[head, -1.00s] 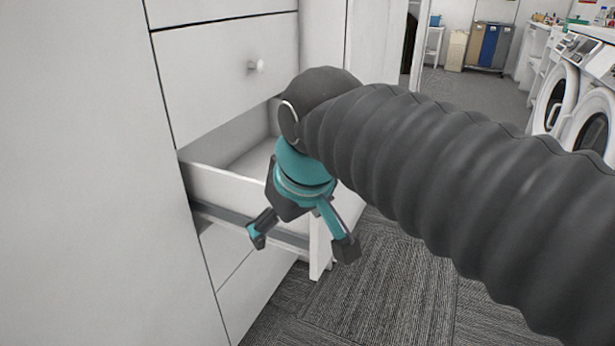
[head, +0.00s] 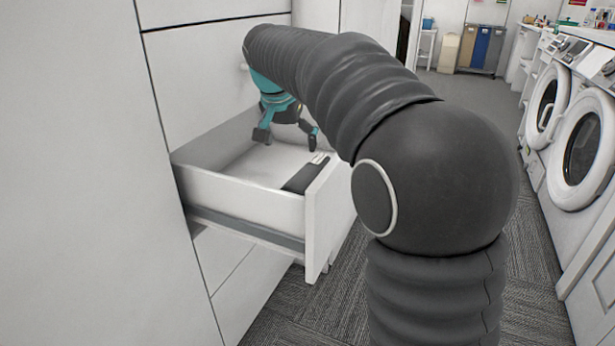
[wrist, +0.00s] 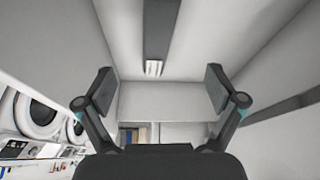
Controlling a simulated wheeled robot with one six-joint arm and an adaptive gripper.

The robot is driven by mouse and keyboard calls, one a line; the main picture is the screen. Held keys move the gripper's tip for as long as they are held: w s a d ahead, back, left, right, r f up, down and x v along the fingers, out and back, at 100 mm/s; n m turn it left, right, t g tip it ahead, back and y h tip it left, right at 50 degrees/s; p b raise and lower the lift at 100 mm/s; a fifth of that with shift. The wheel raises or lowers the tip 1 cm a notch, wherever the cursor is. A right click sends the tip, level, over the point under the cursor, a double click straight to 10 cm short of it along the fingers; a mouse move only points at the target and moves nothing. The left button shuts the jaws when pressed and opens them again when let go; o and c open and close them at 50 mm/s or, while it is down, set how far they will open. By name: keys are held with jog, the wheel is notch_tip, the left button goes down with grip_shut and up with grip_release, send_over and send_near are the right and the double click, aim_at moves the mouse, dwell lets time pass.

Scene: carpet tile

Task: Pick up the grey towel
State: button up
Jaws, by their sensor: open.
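My arm does not cover the item in the head view.
The drawer stands out from a white cabinet (head: 195,70), with a closed drawer above it. Washing machines (head: 585,140) line the right side. Coloured bins (head: 480,48) stand at the far wall. The carpet (head: 320,310) in front of the drawer is clear.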

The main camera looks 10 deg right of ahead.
aim_at(306, 170)
jog(key=shift+m, duration=0.9)
jog(key=w, duration=0.1)
jog(key=w+d+f, duration=0.1)
jog(key=w+d, duration=0.1)
jog(key=shift+w+d+f, duration=0.1)
jog(key=shift+d+f, duration=0.1)
jog(key=shift+f, duration=0.15)
jog(key=x, duration=0.7)
jog(key=shift+d+f+b, duration=0.2)
jog(key=shift+d+b, duration=0.05)
jog(key=shift+b, duration=0.05)
jog(key=shift+x, duration=2.95)
jog(key=c, duration=1.4)
